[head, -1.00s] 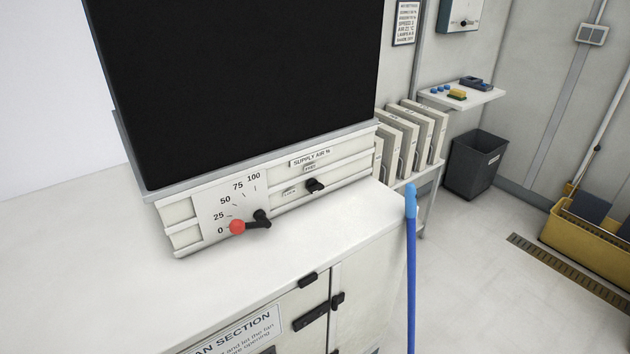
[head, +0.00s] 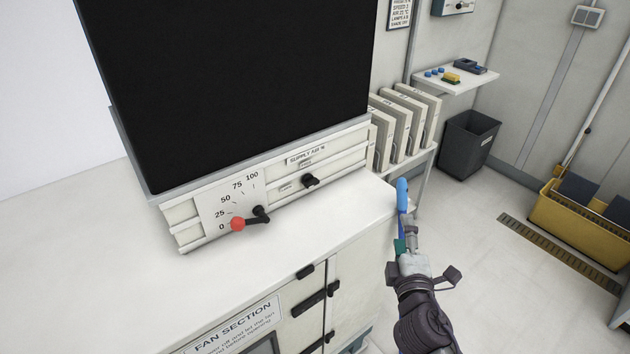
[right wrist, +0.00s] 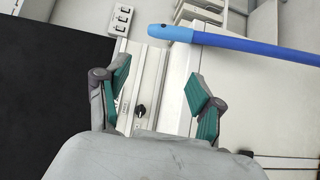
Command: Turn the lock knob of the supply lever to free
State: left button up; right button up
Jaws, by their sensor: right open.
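The black lock knob (head: 310,181) sits on the white front panel, under the "SUPPLY AIR %" label, with two small tags beside it. Its exact pointing is too small to tell. The supply lever (head: 237,224) with its red ball is left of it, the ball near 0 on the scale. My right gripper (head: 404,243) is right of the cabinet's counter, apart from the knob. In the right wrist view my right gripper (right wrist: 160,95) is open and empty, with the knob (right wrist: 140,111) seen beyond, between its fingers. My left gripper is out of view.
A blue pole (head: 402,190) stands at the counter's right corner, close to my right gripper; it crosses the top of the wrist view (right wrist: 235,42). A large dark panel (head: 240,90) rises above the knob panel. The white counter (head: 130,280) is clear.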

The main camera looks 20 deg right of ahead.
jog(key=w+a+r+n+t+y, duration=0.2)
jog(key=w+r+n+t+y, duration=0.15)
jog(key=n, duration=0.25)
jog(key=n+g+y, duration=0.3)
jog(key=n+y, duration=0.6)
jog(key=n, duration=1.1)
send_near(314, 184)
jog(key=x, duration=0.9)
jog(key=shift+w+a, duration=0.1)
jog(key=shift+w, duration=0.25)
jog(key=c, duration=1.1)
jog(key=shift+p, duration=0.3)
jog(key=shift+c, duration=0.2)
